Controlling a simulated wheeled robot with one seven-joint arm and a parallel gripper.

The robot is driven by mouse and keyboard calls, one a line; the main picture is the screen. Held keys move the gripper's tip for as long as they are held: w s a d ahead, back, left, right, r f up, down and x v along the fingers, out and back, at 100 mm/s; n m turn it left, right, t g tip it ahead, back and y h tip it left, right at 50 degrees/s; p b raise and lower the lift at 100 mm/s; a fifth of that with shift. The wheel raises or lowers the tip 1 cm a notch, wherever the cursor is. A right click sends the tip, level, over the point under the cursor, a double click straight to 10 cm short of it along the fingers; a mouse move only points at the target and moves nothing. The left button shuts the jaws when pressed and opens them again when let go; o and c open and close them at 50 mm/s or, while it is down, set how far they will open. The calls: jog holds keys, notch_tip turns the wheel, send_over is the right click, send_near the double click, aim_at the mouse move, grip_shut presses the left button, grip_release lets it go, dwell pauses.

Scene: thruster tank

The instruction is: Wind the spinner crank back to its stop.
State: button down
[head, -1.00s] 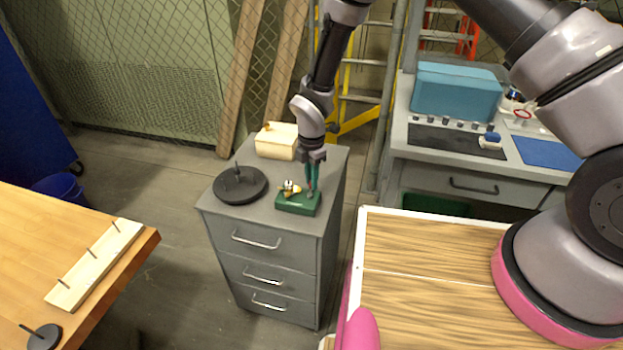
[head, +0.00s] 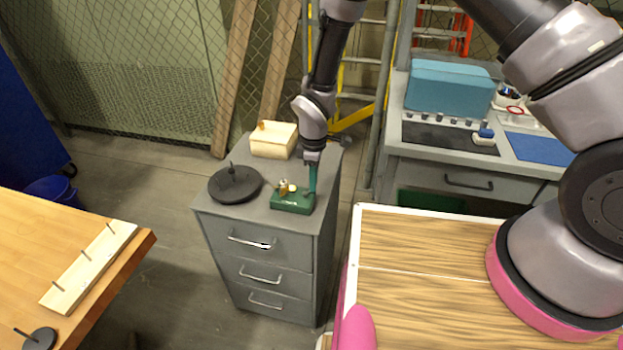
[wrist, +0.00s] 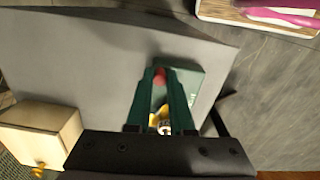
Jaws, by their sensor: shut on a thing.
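The spinner is a small device with a green base (head: 291,203) on top of the grey drawer cabinet, near its front right corner. A yellow and white part (head: 284,186) stands on the base. My gripper (head: 311,192) reaches down from above at the base's right side, its green fingers pointing down. In the wrist view, a red knob (wrist: 159,77) sits between the fingertips, which are shut on it; it appears to be the crank's handle. The green base (wrist: 190,82) and yellow part (wrist: 155,118) are partly hidden behind the fingers. The crank arm itself is not clearly visible.
A black disc with an upright pin (head: 236,184) lies left of the spinner. A cream box (head: 273,140) stands behind on the same cabinet (head: 262,222). A wooden worktop (head: 430,245) is at right, with a workbench beyond. Little room surrounds the spinner.

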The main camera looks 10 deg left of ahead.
aim_at(302, 203)
jog(key=m, duration=0.3)
jog(key=s+m, duration=0.1)
jog(key=shift+d+m, duration=0.3)
jog(key=m, duration=0.1)
jog(key=s+m, duration=0.1)
jog(key=m, duration=0.1)
jog(key=shift+d+m, duration=0.1)
jog(key=shift+m, duration=0.2)
jog(key=m, duration=0.1)
jog(key=s+m, duration=0.1)
jog(key=m, duration=0.1)
jog(key=shift+m, duration=0.3)
jog(key=m, duration=0.3)
jog(key=shift+s+a+m, duration=0.25)
jog(key=shift+s+m, duration=0.05)
jog(key=shift+s, duration=0.1)
jog(key=m, duration=0.2)
jog(key=a+m, duration=0.1)
jog(key=m, duration=0.1)
jog(key=s+m, duration=0.1)
jog(key=m, duration=0.1)
jog(key=shift+a, duration=0.15)
jog(key=m, duration=0.3)
jog(key=a+m, duration=0.1)
jog(key=m, duration=0.2)
jog(key=shift+s+a, duration=0.15)
jog(key=shift+a, duration=0.05)
jog(key=shift+m, duration=0.3)
